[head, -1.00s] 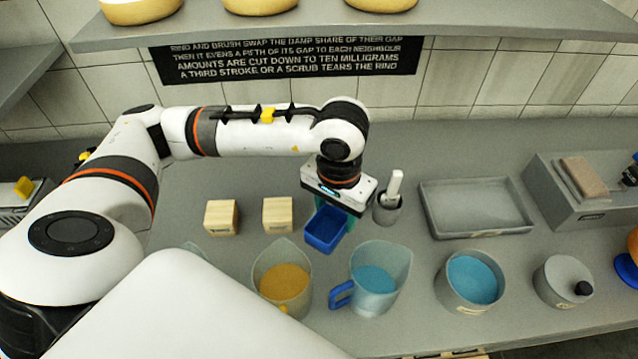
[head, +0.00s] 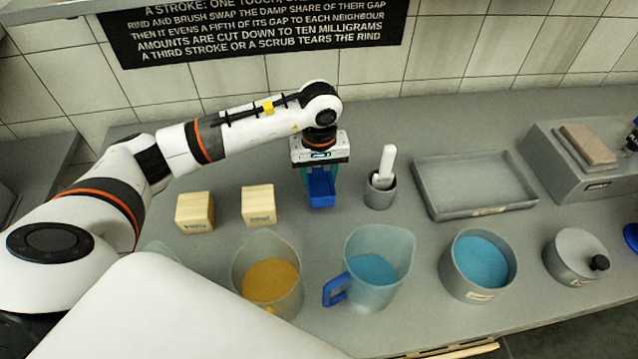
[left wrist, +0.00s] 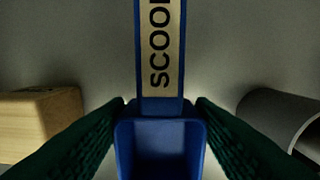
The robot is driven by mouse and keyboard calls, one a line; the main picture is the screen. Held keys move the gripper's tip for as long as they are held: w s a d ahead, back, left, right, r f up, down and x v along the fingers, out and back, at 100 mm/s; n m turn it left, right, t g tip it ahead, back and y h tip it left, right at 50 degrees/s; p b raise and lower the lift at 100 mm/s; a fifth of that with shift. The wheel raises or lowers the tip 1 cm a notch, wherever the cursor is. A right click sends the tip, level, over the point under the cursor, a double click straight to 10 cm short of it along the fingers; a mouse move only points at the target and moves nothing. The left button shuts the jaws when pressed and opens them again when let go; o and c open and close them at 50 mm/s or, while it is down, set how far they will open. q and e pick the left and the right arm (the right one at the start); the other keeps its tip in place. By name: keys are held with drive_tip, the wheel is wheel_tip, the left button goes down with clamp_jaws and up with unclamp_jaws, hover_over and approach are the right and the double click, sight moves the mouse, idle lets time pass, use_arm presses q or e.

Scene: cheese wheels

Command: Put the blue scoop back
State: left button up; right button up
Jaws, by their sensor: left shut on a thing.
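My left gripper (head: 321,178) points down over the counter, with its dark green fingers shut on the blue scoop (head: 321,192). In the head view the scoop hangs between the fingers, right of the light wooden blocks and left of the grey cup. In the left wrist view the scoop's open blue bowl (left wrist: 160,150) is between the fingers (left wrist: 160,108). A blue strip with a tan label (left wrist: 160,45) reading "SCOO" runs up from the bowl. I cannot tell whether the scoop touches the counter. My right gripper is not in view.
Wooden blocks (head: 258,204) stand left of the scoop; a grey cup (head: 380,193) with a white-handled tool stands right. In front are an orange-filled jug (head: 268,275), a blue-filled jug (head: 378,268) and a blue-filled pot (head: 478,266). A grey tray (head: 475,186) lies further right.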

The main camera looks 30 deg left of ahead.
sight(319, 184)
use_arm(q)
wheel_tip(319, 184, down, 4)
drive_tip(key=shift+r+p, duration=0.1)
drive_tip(key=shift+p, duration=0.45)
drive_tip(key=shift+f+b, duration=0.3)
drive_tip(key=o, duration=1)
drive_tip(key=shift+c, duration=0.2)
drive_tip(key=shift+r, duration=0.15)
